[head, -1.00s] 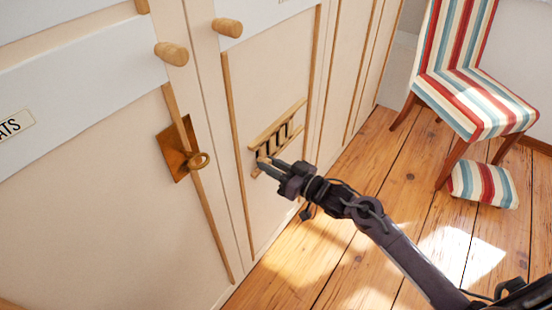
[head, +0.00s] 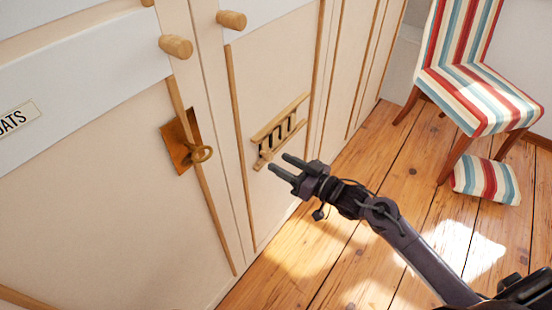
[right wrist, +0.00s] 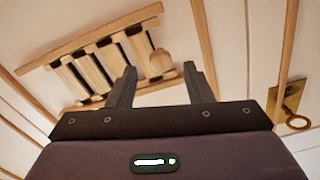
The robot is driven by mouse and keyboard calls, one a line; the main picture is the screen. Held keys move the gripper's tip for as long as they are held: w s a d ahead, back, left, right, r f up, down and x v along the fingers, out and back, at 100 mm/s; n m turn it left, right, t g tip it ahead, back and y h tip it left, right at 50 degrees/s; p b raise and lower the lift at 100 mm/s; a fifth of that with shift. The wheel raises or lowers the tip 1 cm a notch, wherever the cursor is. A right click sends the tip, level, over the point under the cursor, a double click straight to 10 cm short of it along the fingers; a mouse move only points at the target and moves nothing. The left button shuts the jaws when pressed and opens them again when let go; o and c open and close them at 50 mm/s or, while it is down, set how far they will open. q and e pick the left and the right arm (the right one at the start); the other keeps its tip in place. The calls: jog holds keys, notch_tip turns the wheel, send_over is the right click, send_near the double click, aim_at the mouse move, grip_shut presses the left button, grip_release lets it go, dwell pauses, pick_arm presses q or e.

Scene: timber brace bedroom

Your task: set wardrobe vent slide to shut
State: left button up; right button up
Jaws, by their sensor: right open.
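The wardrobe vent slide (head: 279,131) is a small wooden-railed grille with dark slots, low on the wardrobe's right door (head: 270,70). In the right wrist view the vent (right wrist: 92,62) fills the upper left, with dark slots showing between pale slats and a round wooden knob (right wrist: 160,63) near one end. In the head view the knob (head: 265,155) is at the vent's lower left end. My right gripper (head: 277,164) is open and empty, just in front of the vent's lower end and apart from the knob. My left gripper is out of view.
A brass key plate (head: 182,145) with a ring key projects from the door edge left of the vent. Two wooden door knobs stick out above. A striped chair (head: 478,95) and striped footstool (head: 485,181) stand at right. The plank floor between is clear.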

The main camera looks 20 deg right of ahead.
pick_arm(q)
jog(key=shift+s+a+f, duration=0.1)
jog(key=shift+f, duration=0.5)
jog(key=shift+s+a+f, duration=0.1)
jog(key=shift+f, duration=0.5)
pick_arm(e)
jog(key=v, duration=0.4)
jog(key=shift+s+d, duration=0.15)
jog(key=shift+s, duration=0.05)
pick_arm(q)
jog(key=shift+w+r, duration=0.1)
